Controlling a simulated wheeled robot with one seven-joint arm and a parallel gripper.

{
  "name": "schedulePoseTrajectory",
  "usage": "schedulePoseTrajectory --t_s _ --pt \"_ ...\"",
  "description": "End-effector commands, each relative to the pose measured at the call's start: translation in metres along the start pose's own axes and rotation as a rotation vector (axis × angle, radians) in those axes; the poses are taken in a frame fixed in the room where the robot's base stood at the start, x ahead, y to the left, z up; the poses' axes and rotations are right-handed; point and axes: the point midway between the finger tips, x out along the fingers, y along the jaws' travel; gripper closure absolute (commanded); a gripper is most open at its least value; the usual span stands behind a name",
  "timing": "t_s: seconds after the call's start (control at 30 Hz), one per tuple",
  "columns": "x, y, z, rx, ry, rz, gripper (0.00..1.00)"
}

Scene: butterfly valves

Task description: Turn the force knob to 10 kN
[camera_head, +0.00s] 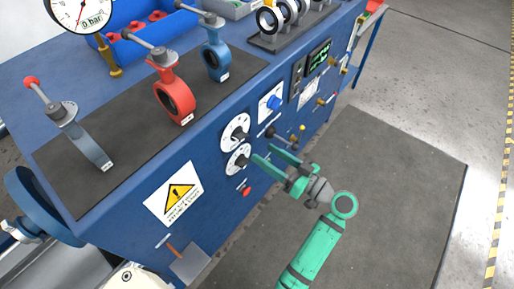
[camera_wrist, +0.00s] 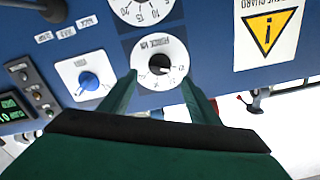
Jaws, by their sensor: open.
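The force knob is the small dark knob (camera_wrist: 159,64) at the middle of a white dial lettered "FORCE kN" in the wrist view, where the panel appears upside down. In the head view it appears to be the upper of two white dials (camera_head: 236,128) on the blue front panel. The scale figures around it are too small to read surely. My gripper (camera_head: 262,153) is open and empty in front of the panel. In the wrist view its fingertips (camera_wrist: 159,80) lie left and right below the knob, and I see no contact with it.
A second white dial (camera_wrist: 143,8) and a blue selector knob (camera_wrist: 84,80) sit close to the force dial. A warning sign (camera_head: 174,194) is to the left on the panel. Valves, including a red one (camera_head: 175,97), stand on the bench top. The floor mat (camera_head: 385,185) is clear.

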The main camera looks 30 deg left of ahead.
Motion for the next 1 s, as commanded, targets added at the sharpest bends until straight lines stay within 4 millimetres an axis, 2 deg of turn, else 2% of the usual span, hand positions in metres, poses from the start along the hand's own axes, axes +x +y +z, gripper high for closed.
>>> schedulePoseTrajectory --t_s 0.1,0.23,0.8,0.9,1.0 --pt "-0.013 0.001 0.0 0.0 0.0 0.002 0.44" --pt "-0.019 0.0 0.0 0.0 0.0 0.001 0.44" --pt "-0.016 -0.002 0.002 0.002 -0.003 -0.005 0.44" --pt "-0.017 0.001 0.01 0.025 -0.001 0.025 0.44" --pt "-0.019 0.01 0.03 0.08 0.004 0.108 0.44"
